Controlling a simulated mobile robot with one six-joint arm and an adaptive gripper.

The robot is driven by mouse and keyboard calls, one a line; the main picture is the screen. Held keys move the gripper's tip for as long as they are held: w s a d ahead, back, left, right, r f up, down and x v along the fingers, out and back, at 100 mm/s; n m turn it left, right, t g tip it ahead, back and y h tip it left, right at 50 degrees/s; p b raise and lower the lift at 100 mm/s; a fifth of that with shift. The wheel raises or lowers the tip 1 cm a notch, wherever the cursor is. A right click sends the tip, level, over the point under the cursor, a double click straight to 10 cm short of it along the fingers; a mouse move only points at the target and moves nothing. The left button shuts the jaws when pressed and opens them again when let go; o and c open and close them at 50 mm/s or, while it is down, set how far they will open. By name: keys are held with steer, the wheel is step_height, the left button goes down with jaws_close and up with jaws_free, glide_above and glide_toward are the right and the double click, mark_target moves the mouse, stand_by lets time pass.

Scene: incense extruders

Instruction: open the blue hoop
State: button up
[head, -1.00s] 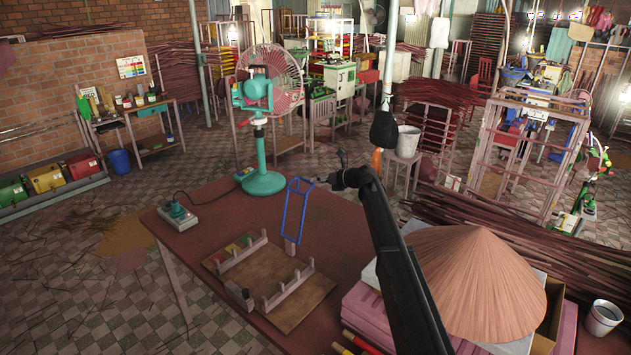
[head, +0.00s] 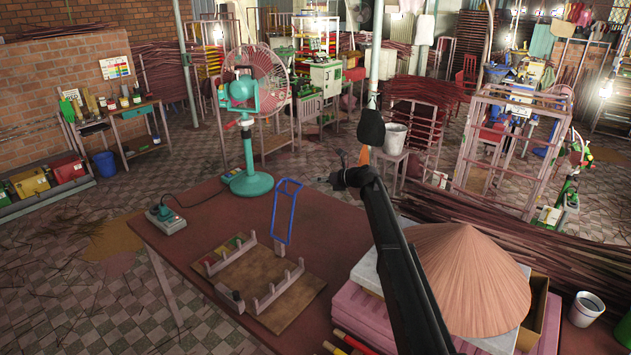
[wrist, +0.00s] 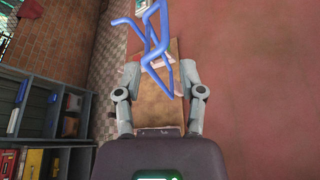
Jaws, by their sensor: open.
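The blue hoop (head: 287,212) is a narrow blue frame that stands raised and slightly tilted at the back right edge of a wooden board (head: 262,284) with small upright posts. Its lower end meets a post there. My gripper (head: 338,178) is to the right of the hoop's upper end, with a visible gap between them in the head view. In the wrist view my gripper (wrist: 160,74) is open and empty, its two fingers wide apart. The hoop (wrist: 154,40) shows beyond and partly between the fingertips; contact cannot be told there.
The board lies on a dark red table (head: 205,228). A green-based fan (head: 250,180) and a small switch box (head: 167,220) stand behind and left. A conical hat (head: 470,280) on boxes fills the right side. The table between board and fan is mostly clear.

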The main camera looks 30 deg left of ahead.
steer(key=shift+p+v, duration=0.6)
steer(key=shift+v, duration=1.65)
steer(key=shift+w+d+f, duration=0.1)
steer(key=shift+w+f, duration=0.05)
steer(key=shift+w, duration=0.05)
